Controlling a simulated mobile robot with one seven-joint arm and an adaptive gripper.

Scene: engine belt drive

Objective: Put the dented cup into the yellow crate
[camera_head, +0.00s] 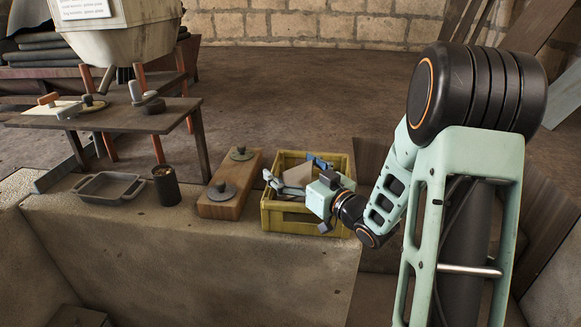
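A yellow crate (292,219) stands on the stone ledge at centre, its open top facing up. My gripper (288,188) reaches in from the right over the crate's right side. Its fingertips are hard to make out against the grey and pale things there, so I cannot tell its opening or whether it holds anything. A dark cylindrical cup (166,189) stands upright on the ledge at left, well apart from my gripper, with something brown at its mouth. No dent can be made out on it, and I cannot tell if it is the dented cup.
A wooden block (222,204) with round grey knobbed pieces stands between the dark cup and the crate. A grey tray (108,188) lies left of the cup. A low dark wooden table (125,118) with small tools stands behind. The ledge's front strip is clear.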

